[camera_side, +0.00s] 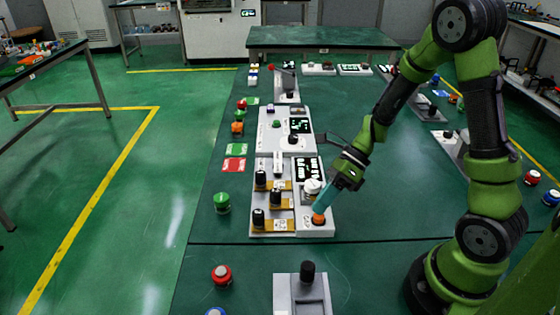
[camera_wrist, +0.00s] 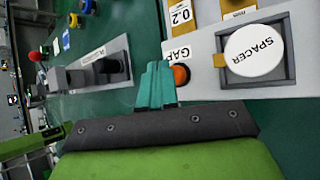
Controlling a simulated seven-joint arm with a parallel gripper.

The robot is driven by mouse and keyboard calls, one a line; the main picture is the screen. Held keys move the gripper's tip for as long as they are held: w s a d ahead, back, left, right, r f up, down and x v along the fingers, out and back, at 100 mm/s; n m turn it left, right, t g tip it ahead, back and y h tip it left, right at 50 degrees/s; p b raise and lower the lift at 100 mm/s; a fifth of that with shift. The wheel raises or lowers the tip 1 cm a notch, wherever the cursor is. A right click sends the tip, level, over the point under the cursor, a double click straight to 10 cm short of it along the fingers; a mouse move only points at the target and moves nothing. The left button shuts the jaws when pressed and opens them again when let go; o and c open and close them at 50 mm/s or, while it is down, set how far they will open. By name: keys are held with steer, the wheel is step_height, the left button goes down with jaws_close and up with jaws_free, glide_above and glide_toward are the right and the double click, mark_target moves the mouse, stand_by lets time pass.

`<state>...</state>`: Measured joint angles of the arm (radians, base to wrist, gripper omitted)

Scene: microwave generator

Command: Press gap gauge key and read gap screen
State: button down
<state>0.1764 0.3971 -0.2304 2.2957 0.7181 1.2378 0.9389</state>
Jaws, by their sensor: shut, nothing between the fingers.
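An orange key (camera_side: 319,218) sits at the near right corner of a light grey panel (camera_side: 287,233). In the wrist view the orange key (camera_wrist: 181,75) is beside a label starting "GAP", partly cut off by my fingers. My gripper (camera_side: 319,209) is shut and empty, its teal fingertips pointing down at the key; in the wrist view the fingertips (camera_wrist: 157,66) appear just left of it. I cannot tell whether they touch. A black screen with white marks (camera_side: 308,169) is on the same panel, farther back; its reading is too small to make out.
A white round piece marked "SPACER" (camera_wrist: 253,50) sits in a square recess close to the key. Several black knobs (camera_side: 259,218) stand on the panel's left side. A grey unit with a black knob (camera_side: 307,272) is in front. Green and red buttons (camera_side: 222,203) line the left edge.

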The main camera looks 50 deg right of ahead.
steer(key=shift+f, duration=0.6)
stand_by(0.7)
steer(key=shift+r, duration=1)
steer(key=shift+r, duration=2.5)
